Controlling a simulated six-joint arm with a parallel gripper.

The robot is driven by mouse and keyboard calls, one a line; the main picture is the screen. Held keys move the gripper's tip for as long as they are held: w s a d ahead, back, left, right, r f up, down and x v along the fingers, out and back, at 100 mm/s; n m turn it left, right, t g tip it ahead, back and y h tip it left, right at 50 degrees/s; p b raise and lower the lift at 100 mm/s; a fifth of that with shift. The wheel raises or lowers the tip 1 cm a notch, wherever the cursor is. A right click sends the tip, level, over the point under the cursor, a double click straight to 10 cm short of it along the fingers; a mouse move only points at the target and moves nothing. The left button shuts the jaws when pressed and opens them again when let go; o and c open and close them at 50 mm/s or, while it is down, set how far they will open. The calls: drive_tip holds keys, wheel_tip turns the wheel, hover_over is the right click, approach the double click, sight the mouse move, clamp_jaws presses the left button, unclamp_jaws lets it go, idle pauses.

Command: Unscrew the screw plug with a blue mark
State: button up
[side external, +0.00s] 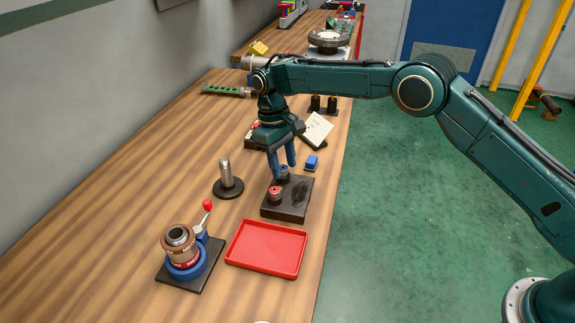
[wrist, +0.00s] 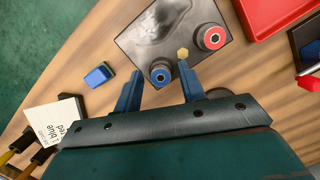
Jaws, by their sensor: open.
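The screw plug with a blue mark (side external: 284,173) sits in a dark block (side external: 281,211). My gripper (side external: 284,170) points down over the blue-marked plug. Its fingers are open, one on each side of the plug; I cannot tell whether either touches it. A small yellow hexagonal piece (wrist: 183,53) lies by one fingertip.
A red tray (side external: 267,249) lies in front of the block. A blue-based vise (side external: 187,262) holds a brown part at front left. A round-based post (side external: 226,181) stands left of the block, a small blue box (side external: 312,163) right of it. A note card (side external: 318,128) stands behind.

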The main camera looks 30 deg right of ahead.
drive_tip(key=shift+m+y, duration=0.6)
drive_tip(key=shift+m, duration=2.5)
drive_tip(key=shift+m+y, duration=0.4)
drive_tip(key=shift+m, duration=1.9)
drive_tip(key=shift+m, duration=0.9)
drive_tip(key=m+t+y, duration=0.1)
drive_tip(key=m, duration=0.5)
drive_tip(key=shift+m, duration=0.3)
drive_tip(key=m, duration=0.3)
drive_tip(key=m+t, duration=0.1)
drive_tip(key=m, duration=0.1)
drive_tip(key=shift+m+t, duration=0.3)
drive_tip(key=shift+m, duration=0.1)
